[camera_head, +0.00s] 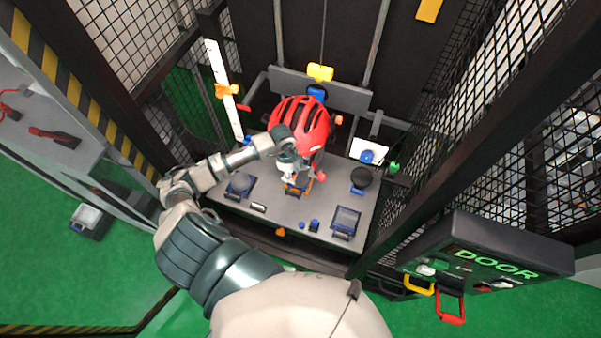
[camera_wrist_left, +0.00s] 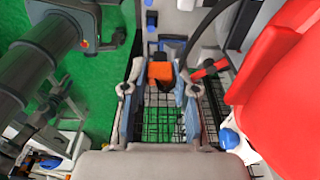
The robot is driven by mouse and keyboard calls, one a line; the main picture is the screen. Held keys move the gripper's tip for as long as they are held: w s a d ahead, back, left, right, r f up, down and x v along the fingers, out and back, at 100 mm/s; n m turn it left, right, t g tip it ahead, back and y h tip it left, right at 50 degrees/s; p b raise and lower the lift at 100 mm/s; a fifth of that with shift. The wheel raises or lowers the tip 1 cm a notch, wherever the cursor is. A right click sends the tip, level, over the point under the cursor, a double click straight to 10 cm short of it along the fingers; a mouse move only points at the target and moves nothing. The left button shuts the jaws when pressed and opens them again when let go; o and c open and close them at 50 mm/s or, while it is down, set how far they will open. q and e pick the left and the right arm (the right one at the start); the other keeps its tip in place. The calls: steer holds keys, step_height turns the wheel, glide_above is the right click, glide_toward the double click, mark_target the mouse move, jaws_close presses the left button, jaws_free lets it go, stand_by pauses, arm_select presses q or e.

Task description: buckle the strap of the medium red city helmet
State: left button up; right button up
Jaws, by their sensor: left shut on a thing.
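The red helmet (camera_head: 301,123) sits in the tower above the grey table. It also shows large at the right of the left wrist view (camera_wrist_left: 283,90). A dark strap (camera_wrist_left: 206,24) curves down beside it. My left gripper (camera_head: 292,178) is just below the helmet's front edge. In the left wrist view its two fingers (camera_wrist_left: 160,82) are closed on a small orange piece (camera_wrist_left: 160,72), which looks like a part of the strap's buckle. Whether the buckle's halves are joined cannot be seen. My right gripper is not in view.
Mesh walls stand on both sides. A door control box (camera_head: 487,262) is at the lower right. A white upright scale (camera_head: 222,88) stands left of the helmet.

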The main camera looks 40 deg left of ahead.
arm_select(q)
steer(key=a+r+b, duration=0.3)
steer(key=a+b, duration=0.2)
steer(key=a, duration=1.7)
steer(key=w+r+p, duration=0.1)
steer(key=w+r, duration=0.2)
steer(key=w, duration=0.1)
steer(key=w+r+p, duration=0.2)
steer(key=w+r, duration=0.1)
steer(key=w, duration=0.1)
steer(key=w+r+p, duration=0.2)
steer(key=w, duration=0.1)
steer(key=shift+w+d+r, duration=0.4)
steer(key=shift+f, duration=0.15)
stand_by(0.6)
steer(key=shift+f, duration=0.15)
stand_by(0.6)
